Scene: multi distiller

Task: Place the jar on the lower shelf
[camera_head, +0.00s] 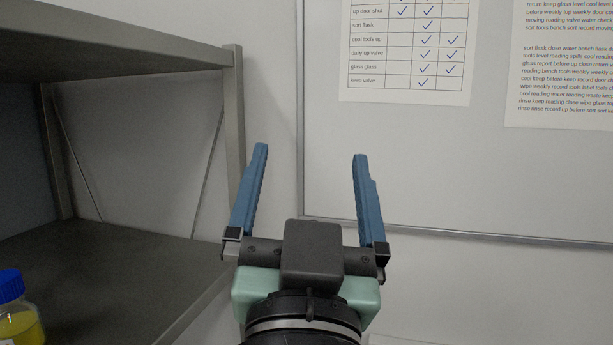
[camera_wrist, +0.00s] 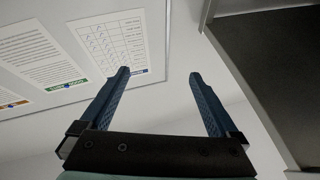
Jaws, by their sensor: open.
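A jar (camera_head: 18,322) with a blue lid and yellow contents stands on the lower shelf (camera_head: 130,275) at the lower left of the head view, partly cut off by the frame edge. My gripper (camera_head: 310,155) is open and empty, with its two blue fingers raised in front of the wall to the right of the shelf unit. It also shows in the wrist view (camera_wrist: 158,75), where nothing is between the fingers. The jar does not show in the wrist view.
The grey metal upper shelf (camera_head: 110,50) and its upright post (camera_head: 236,120) stand left of my gripper. A whiteboard (camera_head: 480,180) with a checklist sheet (camera_head: 410,50) and a text sheet (camera_head: 565,65) is on the wall. Much of the visible lower shelf is clear.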

